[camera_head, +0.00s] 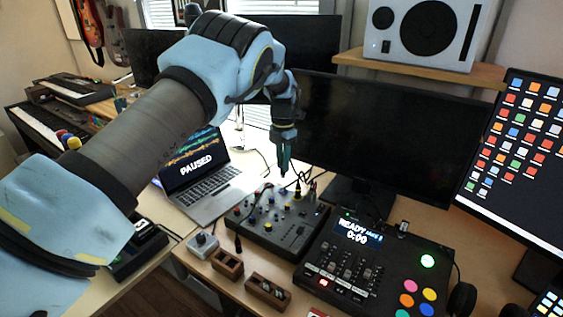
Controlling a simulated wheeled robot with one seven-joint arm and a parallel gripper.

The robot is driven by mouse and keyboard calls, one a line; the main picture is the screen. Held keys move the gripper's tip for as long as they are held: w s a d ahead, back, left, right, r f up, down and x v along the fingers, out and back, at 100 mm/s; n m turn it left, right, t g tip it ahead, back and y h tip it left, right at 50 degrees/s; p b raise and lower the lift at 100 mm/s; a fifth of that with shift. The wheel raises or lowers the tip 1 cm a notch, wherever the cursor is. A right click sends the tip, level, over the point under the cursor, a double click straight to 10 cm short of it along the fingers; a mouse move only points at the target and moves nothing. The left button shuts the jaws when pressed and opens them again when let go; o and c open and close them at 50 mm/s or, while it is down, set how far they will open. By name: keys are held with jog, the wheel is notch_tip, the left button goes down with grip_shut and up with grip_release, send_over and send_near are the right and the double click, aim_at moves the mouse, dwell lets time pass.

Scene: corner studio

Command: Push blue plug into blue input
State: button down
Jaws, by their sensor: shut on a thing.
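My gripper (284,172) points down just above the back edge of the small dark mixer (258,240). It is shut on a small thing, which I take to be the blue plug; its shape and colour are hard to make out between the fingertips. A small bluish spot (282,191) shows just below the fingertips on the mixer's back part. I cannot tell whether it is the blue input, or whether the plug touches it. Dark cables and plugs stand at the mixer's back right.
An open laptop (205,185) showing "PAUSED" stands left of the mixer. A large dark monitor (385,135) stands behind. A control deck (350,270) with colored buttons sits at right. A small grey box (202,244) and two wooden holders (228,263) lie in front.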

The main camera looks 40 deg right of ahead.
aim_at(283, 174)
jog(key=shift+f, duration=0.15)
jog(key=shift+f+b, duration=1.4)
jog(key=shift+f, duration=1.35)
jog(key=shift+f+b, duration=0.5)
jog(key=shift+f, duration=0.1)
dwell(0.3)
jog(key=c, duration=0.7)
grip_release()
notch_tip(283, 174, up, 11)
jog(key=b, duration=0.3)
jog(key=shift+f, duration=0.1)
